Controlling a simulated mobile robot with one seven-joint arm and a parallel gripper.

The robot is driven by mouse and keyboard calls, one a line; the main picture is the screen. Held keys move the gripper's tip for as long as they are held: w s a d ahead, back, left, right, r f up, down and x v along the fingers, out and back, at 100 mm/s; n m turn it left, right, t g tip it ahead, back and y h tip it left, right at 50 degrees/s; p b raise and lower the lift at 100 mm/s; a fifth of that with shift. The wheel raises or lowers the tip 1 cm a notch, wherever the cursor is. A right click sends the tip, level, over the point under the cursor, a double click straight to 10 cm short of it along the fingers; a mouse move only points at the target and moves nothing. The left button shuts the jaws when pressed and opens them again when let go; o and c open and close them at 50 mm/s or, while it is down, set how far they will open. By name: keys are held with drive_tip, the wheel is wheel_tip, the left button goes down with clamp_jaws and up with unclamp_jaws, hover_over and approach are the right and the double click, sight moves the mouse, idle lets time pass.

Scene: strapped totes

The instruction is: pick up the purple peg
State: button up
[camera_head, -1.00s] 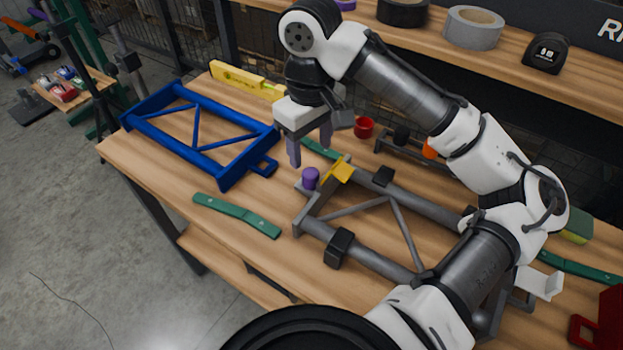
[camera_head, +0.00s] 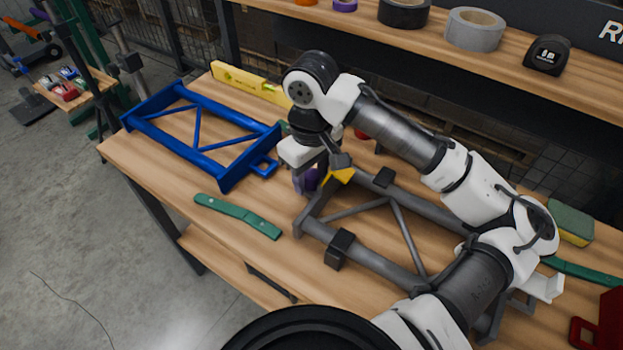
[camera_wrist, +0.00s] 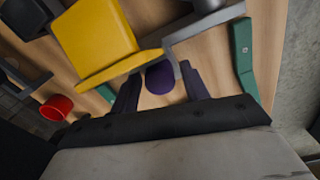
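The purple peg (camera_head: 312,178) is at the corner of the grey frame (camera_head: 320,209), close to a yellow block. In the wrist view the purple peg (camera_wrist: 160,78) shows between my two dark fingers, with a visible gap to the finger on each side. My gripper (camera_head: 305,184) has come down over the peg and hides part of it in the head view. My gripper (camera_wrist: 161,88) is open in the wrist view, with a finger on either side of the peg. The peg's lower part is hidden.
The yellow block (camera_wrist: 95,40) is very close to the peg and my finger. A blue frame (camera_head: 198,147) and a yellow level (camera_head: 248,82) lie behind. A red cup (camera_wrist: 56,107) is nearby.

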drive_tip(key=c, duration=0.8)
drive_tip(key=shift+r, duration=0.15)
wheel_tip(320, 180, up, 19)
drive_tip(key=p, duration=0.1)
wheel_tip(320, 180, up, 6)
drive_tip(key=p, duration=0.6)
hover_over(311, 173)
